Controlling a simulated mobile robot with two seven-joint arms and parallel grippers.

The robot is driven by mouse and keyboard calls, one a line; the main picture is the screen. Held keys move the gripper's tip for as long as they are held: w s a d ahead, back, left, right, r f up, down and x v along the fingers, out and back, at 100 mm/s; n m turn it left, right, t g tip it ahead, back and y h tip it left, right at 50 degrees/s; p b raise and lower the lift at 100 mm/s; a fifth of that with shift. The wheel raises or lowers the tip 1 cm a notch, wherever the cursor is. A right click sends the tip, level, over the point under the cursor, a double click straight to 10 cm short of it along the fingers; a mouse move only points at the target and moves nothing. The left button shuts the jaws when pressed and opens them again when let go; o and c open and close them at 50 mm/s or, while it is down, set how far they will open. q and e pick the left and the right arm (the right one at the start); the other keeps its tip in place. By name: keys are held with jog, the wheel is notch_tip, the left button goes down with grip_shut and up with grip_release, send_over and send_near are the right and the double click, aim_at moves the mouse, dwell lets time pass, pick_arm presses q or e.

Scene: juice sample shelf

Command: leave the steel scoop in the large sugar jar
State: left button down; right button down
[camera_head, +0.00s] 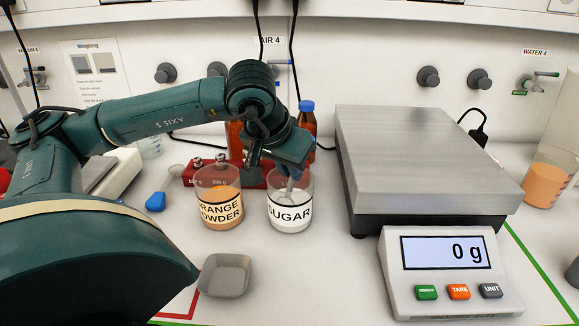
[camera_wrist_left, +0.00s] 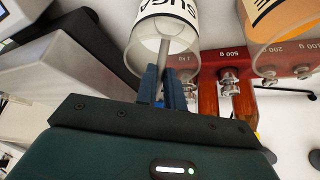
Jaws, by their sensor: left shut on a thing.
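The sugar jar (camera_head: 290,212) is a clear glass jar with a SUGAR label, standing on the bench left of the scale. It also shows in the left wrist view (camera_wrist_left: 150,32). My left gripper (camera_head: 288,172) is above the jar's mouth, pointing down. In the left wrist view my left gripper (camera_wrist_left: 164,88) is shut on the scoop (camera_wrist_left: 164,55), whose grey handle runs into the jar. The scoop's lower end is hard to make out through the glass and label. My right gripper is not in view.
The orange powder jar (camera_head: 219,205) stands just left of the sugar jar. A red weight block (camera_head: 200,172) and brown bottles (camera_head: 307,120) are behind. The scale (camera_head: 430,170) reads 0 g at right. A grey weighing dish (camera_head: 225,275) lies in front.

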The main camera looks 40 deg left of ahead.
pick_arm(q)
jog(key=c, duration=1.4)
grip_release()
jog(key=shift+c, duration=0.2)
jog(key=p+v, duration=0.1)
jog(key=v, duration=1.2)
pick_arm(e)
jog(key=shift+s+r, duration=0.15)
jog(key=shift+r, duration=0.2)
pick_arm(q)
jog(key=shift+r, duration=0.2)
